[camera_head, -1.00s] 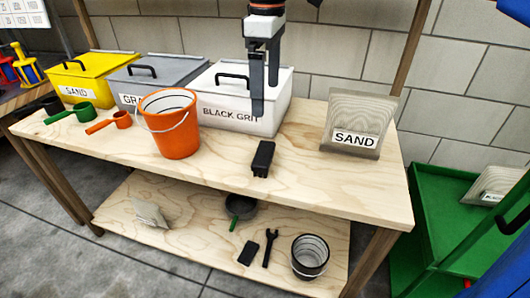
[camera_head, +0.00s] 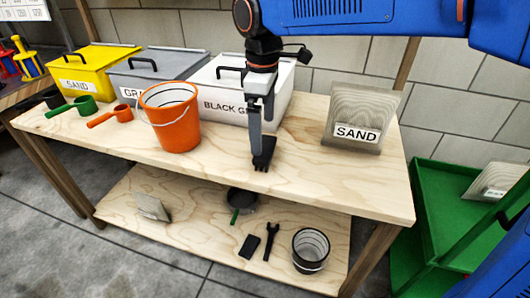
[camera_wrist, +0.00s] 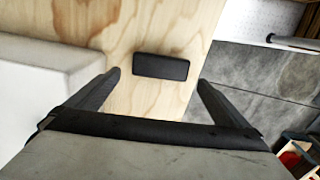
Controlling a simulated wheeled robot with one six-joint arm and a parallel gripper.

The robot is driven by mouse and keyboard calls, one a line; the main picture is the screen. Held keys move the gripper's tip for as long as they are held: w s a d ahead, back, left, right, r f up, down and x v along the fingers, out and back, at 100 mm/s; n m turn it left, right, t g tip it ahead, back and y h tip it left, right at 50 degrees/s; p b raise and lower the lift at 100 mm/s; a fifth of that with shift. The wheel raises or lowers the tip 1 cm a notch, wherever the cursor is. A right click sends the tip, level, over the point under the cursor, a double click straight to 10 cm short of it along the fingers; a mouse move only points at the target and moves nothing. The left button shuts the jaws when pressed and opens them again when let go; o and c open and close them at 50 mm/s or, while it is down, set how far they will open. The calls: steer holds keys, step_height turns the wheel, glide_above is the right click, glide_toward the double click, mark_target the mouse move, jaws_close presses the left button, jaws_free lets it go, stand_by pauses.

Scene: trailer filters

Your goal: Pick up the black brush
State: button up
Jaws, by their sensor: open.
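The black brush (camera_head: 264,154) lies on the wooden tabletop, right of the orange bucket. My gripper (camera_head: 257,148) is just above and in front of it in the head view, hiding part of the brush. In the wrist view the brush (camera_wrist: 160,67) lies crosswise, ahead of and between the two spread fingertips of my gripper (camera_wrist: 157,80). The fingers are open and empty. I see no contact with the brush.
The white BLACK GRIT box (camera_head: 225,100) stands behind the brush, close to my gripper. The orange bucket (camera_head: 172,125) is to the left and a SAND bag (camera_head: 352,110) to the right. The tabletop (camera_head: 330,180) is clear around the brush.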

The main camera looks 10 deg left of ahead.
mark_target(265, 147)
steer(key=shift+s+d+f, duration=0.1)
steer(key=shift+d+f, duration=0.05)
steer(key=shift+f, duration=1.2)
steer(key=shift+d+f, duration=0.1)
steer(key=shift+f, duration=1.2)
steer(key=shift+c, duration=0.3)
steer(key=c, duration=0.9)
